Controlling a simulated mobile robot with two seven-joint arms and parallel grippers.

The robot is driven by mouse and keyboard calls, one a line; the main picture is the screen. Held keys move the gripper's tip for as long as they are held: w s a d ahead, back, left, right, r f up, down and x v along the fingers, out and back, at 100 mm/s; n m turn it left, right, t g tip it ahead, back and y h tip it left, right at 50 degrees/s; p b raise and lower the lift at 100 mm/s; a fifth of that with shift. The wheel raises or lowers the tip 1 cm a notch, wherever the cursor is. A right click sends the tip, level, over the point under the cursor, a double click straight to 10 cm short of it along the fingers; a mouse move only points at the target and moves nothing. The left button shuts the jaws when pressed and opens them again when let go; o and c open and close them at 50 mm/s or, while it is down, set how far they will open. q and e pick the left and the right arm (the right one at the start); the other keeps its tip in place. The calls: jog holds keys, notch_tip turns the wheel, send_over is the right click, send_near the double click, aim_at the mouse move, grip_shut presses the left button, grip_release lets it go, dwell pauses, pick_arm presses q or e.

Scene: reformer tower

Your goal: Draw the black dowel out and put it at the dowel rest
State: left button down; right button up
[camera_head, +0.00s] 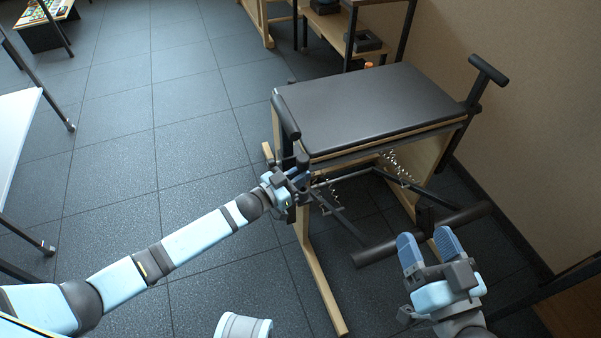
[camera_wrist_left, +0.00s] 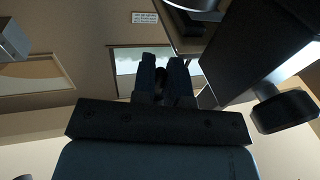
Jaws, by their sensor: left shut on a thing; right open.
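My left gripper (camera_head: 302,178) is at the near left upright of the tower, just under the padded seat. Its fingers also show in the left wrist view (camera_wrist_left: 168,75), shut on a small dark thing that looks like the end of the black dowel (camera_wrist_left: 189,85). Most of the dowel is hidden by the fingers and the frame. A thin dark rod (camera_head: 343,178) runs right from beside the gripper, below the seat; I cannot tell if it is the same piece. My right gripper (camera_head: 427,246) is open and empty, in front of the pedal bar. I cannot make out the dowel rest.
The black padded seat (camera_head: 370,102) tops the wooden frame, with dark handles (camera_head: 285,117) at its sides. Springs (camera_head: 397,170) hang beneath it. A thick dark pedal bar (camera_head: 385,250) crosses low down. A shelf (camera_head: 350,40) stands behind.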

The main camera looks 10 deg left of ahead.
pick_arm(q)
jog(key=shift+f+b, duration=0.45)
jog(key=shift+f, duration=0.5)
jog(key=shift+f+b, duration=0.3)
jog(key=shift+f, duration=0.5)
jog(key=shift+f+b, duration=0.6)
jog(key=shift+b, duration=0.05)
jog(key=shift+f, duration=0.1)
pick_arm(e)
jog(key=shift+s+a+r+y, duration=0.1)
jog(key=shift+a+r+y, duration=0.15)
jog(key=shift+a+y, duration=0.35)
pick_arm(q)
jog(key=shift+s+f, duration=0.1)
jog(key=shift+f, duration=0.05)
pick_arm(e)
jog(key=shift+d+r, duration=0.1)
jog(key=shift+r, duration=0.05)
